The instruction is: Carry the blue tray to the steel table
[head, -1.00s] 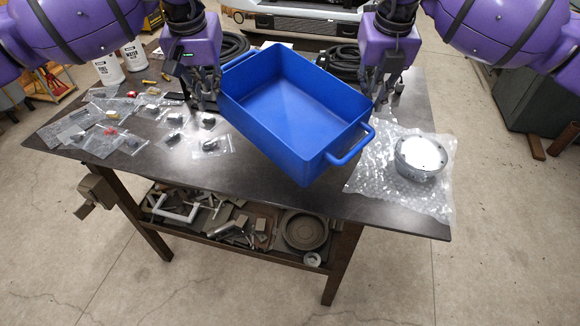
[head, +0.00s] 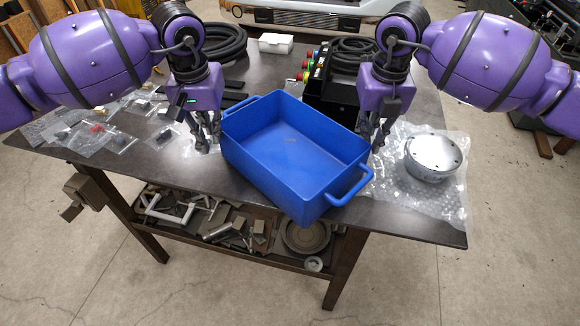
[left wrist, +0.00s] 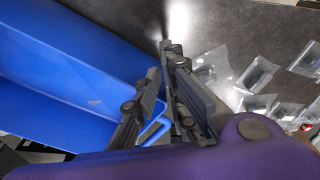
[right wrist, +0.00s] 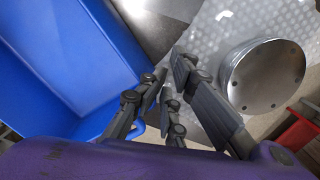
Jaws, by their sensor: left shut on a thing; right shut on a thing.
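The blue tray (head: 275,165) is empty and sits at an angle between my two grippers, over the front middle of the dark-topped table (head: 200,175). Whether its base touches the tabletop cannot be told. My left gripper (head: 208,143) is at the tray's left side; in the left wrist view its fingers (left wrist: 165,95) close on the blue handle (left wrist: 155,131). My right gripper (head: 376,143) is at the right side; in the right wrist view its fingers (right wrist: 162,95) are shut by the tray's edge, with the handle mostly hidden.
A round metal part (head: 432,157) lies on bubble wrap (head: 400,195) right of the tray. Small bagged parts (head: 100,137) cover the table's left. Behind the tray stand a black box with coloured buttons (head: 325,90), coiled black hoses (head: 222,42) and a white box (head: 276,43).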

